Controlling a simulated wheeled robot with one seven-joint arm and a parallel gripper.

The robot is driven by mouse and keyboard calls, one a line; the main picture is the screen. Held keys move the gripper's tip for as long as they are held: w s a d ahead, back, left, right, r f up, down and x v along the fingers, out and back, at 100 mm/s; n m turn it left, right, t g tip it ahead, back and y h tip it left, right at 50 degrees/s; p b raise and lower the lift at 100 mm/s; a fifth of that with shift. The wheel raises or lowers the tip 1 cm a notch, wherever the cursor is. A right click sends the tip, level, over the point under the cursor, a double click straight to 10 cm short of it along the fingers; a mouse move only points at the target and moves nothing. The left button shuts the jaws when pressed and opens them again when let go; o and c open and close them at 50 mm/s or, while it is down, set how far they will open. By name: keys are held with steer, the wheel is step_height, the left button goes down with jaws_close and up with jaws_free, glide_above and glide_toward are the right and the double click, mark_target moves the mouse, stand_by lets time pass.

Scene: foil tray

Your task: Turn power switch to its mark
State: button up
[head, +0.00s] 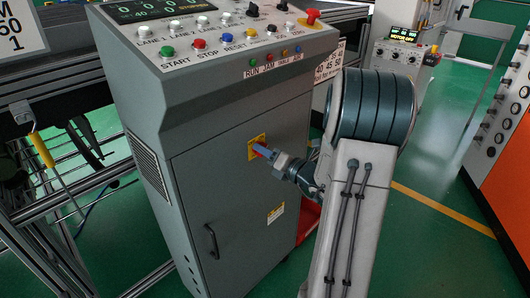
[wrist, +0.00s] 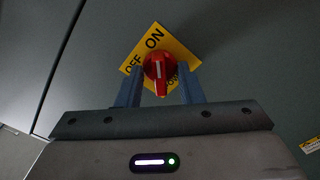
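The power switch is a red rotary knob (wrist: 158,70) with a white line on its handle. It sits on a yellow plate (wrist: 181,48) marked OFF and ON, which looks tilted in the wrist view. The handle lies nearly upright in that view. In the wrist view the blue fingers of my gripper (wrist: 160,90) stand on either side of the knob, with gaps visible. Some smaller plate lettering is hidden behind the knob.
The grey cabinet (head: 228,190) has a door handle (head: 212,241) below the switch. Its sloped top panel holds coloured buttons and a red emergency stop (head: 312,16). A metal frame stands at left; an orange machine (head: 510,190) stands at right.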

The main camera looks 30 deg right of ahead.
jaws_close()
steer(key=shift+f+n+b, duration=0.1)
steer(key=shift+n+b, duration=0.3)
steer(key=shift+b, duration=0.05)
steer(key=shift+n+b, duration=8.6)
steer(key=shift+b, duration=2.3)
